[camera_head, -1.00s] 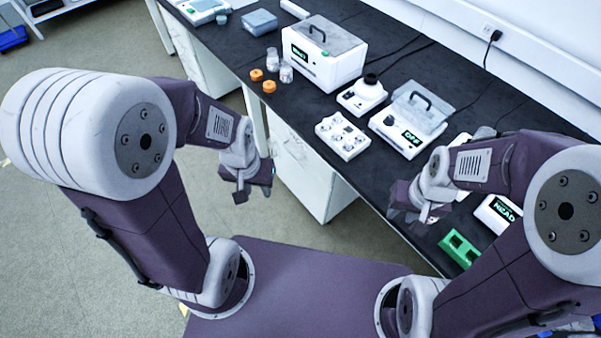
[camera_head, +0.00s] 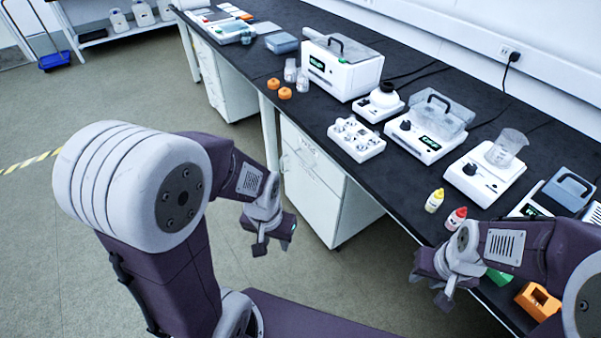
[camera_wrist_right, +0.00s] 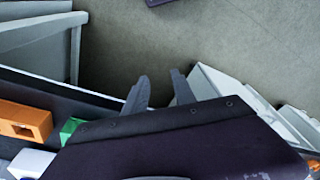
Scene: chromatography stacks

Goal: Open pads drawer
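White drawer cabinets stand under the black bench. The near cabinet (camera_head: 312,185) has its front towards the aisle, and its drawers look shut. A farther cabinet (camera_head: 214,85) is also shut. I cannot read any label that marks the pads drawer. My left gripper (camera_head: 268,236) is empty, with its fingers apart, in the air over the floor to the left of the near cabinet's lower part. My right gripper (camera_head: 430,288) is empty at the bench's front edge. In the right wrist view its fingers (camera_wrist_right: 160,92) are spread with floor between them.
The bench (camera_head: 300,120) carries a white lidded box (camera_head: 335,72), a vial tray (camera_head: 356,140), a beaker (camera_head: 507,146) on a white device, yellow (camera_head: 434,200) and red (camera_head: 456,218) bottles, and an orange block (camera_head: 538,300) near my right arm.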

